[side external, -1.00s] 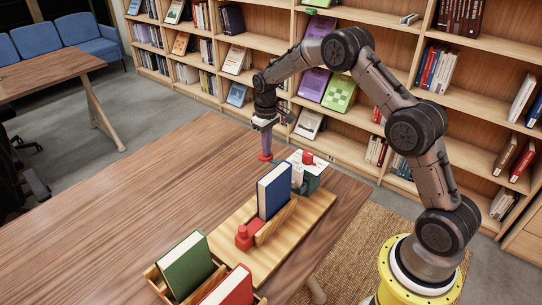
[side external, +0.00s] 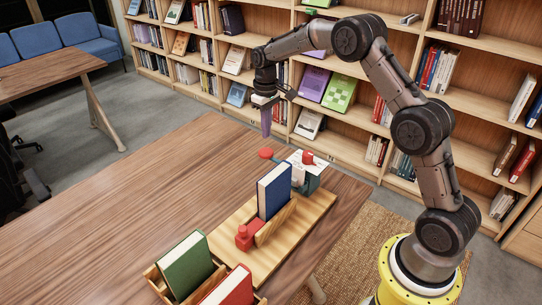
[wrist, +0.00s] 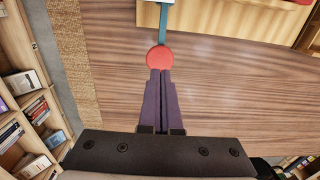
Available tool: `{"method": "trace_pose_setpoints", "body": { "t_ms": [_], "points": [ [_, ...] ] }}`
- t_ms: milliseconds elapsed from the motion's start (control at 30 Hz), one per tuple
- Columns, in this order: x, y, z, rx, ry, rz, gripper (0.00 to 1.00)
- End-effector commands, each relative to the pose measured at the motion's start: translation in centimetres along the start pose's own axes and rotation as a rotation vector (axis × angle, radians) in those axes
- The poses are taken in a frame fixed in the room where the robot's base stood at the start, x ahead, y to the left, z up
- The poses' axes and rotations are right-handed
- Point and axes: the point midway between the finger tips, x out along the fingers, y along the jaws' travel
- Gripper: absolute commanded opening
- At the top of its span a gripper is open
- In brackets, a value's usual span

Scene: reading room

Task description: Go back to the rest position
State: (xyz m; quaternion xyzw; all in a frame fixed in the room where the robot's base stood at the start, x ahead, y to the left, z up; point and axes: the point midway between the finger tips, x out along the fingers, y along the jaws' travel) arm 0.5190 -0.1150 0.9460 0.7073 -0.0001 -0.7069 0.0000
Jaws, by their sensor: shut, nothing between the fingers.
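My gripper (side external: 266,135) hangs above the table's far edge, its purple fingers pointing down. In the wrist view my gripper (wrist: 160,73) has both fingers together, with nothing between them. In the wrist view the red disc (wrist: 159,58) is just beyond the tips, at the end of a teal strip (wrist: 162,22).
A blue book (side external: 273,192) stands upright in a wooden holder on a wooden board (side external: 225,230), beside a red object (side external: 243,238). A green book (side external: 186,263) and a red book (side external: 230,289) stand nearer. Bookshelves (side external: 340,90) line the back. The table's left (side external: 110,210) is clear.

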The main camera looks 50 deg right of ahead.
Motion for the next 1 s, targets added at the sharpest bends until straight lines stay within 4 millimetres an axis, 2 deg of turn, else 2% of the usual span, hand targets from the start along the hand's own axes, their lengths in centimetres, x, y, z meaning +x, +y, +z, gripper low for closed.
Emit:
{"method": "trace_pose_setpoints", "body": {
  "t_ms": [300,367,467,567,700,800,1000],
  "points": [
    [-0.1,-0.2,-0.1,-0.003,0.001,0.000,0.00],
    [-0.9,-0.4,-0.2,-0.008,0.016,0.003,0.00],
    [-4.2,-1.0,-0.6,-0.022,0.075,0.016,0.00],
    [-8.9,-2.3,0.3,-0.042,0.143,0.029,0.00],
    [-15.0,-4.5,3.7,-0.070,0.231,0.042,0.00],
    [-18.3,-5.9,6.9,-0.082,0.285,0.048,0.00],
    [-22.6,-8.4,14.3,-0.095,0.384,0.050,0.00]
  ]
}}
